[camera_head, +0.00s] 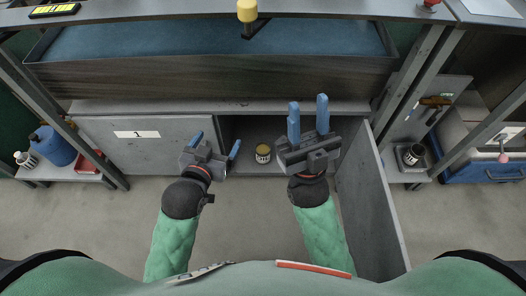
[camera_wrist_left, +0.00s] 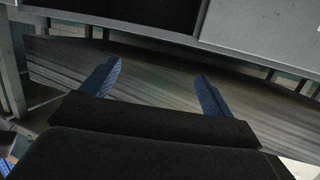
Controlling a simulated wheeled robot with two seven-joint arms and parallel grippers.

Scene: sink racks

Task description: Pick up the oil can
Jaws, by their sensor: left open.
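A small can with a yellowish top and a pale label (camera_head: 263,153) stands upright inside the open cabinet compartment; it looks like the oil can, though its label is too small to read. My left gripper (camera_head: 216,143) is open and empty, left of the can and apart from it, in front of the cabinet's left door. My right gripper (camera_head: 308,118) has its two blue fingers apart with nothing between them, right of the can, at the compartment's right side. The left wrist view shows the left gripper's open fingers (camera_wrist_left: 158,72) and no can.
The left cabinet door, marked 1 (camera_head: 137,134), is shut. The right door (camera_head: 370,200) stands open towards me. A blue jug (camera_head: 52,146) and a white bottle (camera_head: 26,159) stand at the left. The floor in front is clear.

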